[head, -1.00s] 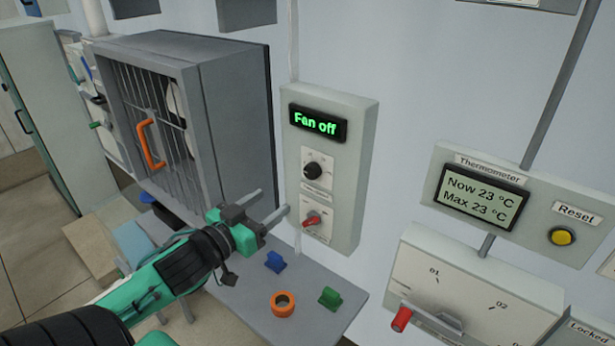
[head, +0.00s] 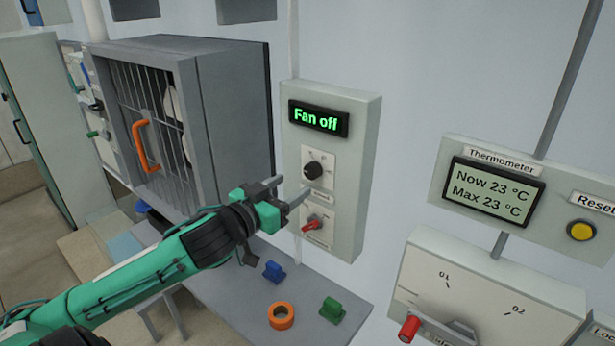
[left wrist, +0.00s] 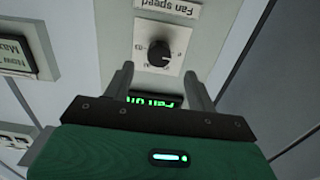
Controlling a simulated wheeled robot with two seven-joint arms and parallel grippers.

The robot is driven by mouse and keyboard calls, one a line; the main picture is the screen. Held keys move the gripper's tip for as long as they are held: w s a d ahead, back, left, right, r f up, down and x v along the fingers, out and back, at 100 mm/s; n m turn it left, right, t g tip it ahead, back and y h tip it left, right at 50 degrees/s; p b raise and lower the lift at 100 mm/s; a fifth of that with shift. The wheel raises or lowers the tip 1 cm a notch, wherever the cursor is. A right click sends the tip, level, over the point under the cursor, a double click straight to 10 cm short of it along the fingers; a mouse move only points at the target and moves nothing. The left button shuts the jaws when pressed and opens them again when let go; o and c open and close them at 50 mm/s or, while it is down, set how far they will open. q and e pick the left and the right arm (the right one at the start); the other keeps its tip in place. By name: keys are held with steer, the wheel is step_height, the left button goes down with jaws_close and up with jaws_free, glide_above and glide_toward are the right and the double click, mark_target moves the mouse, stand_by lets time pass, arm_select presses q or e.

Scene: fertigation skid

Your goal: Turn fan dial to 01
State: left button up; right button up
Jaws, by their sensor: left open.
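The fan dial (head: 313,170) is a black round knob on a white plate of the grey fan control box. The green display (head: 319,118) above it reads "Fan off". In the left wrist view the box appears upside down, with the fan dial (left wrist: 160,53) beyond the fingertips and a "Fan speed" label (left wrist: 167,7) beside it. The dial's printed marks are too small to read surely. My left gripper (head: 290,188) is open and empty, a little left of and below the dial in the head view, apparently apart from it. My right gripper is not in view.
A red switch (head: 312,224) sits below the dial. A caged fan housing (head: 235,120) with an orange handle stands left. A shelf below holds a blue piece (head: 273,271), an orange ring (head: 282,316) and a green piece (head: 331,310). A thermometer (head: 497,190) hangs right.

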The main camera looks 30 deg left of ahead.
mark_target(309, 174)
arm_select(q)
steer(key=w, duration=0.2)
steer(key=w+p, duration=0.2)
steer(key=w, duration=0.1)
steer(key=shift+w+d+r, duration=0.15)
steer(key=shift+w+d, duration=0.1)
steer(key=shift+w, duration=0.75)
steer(key=c, duration=1)
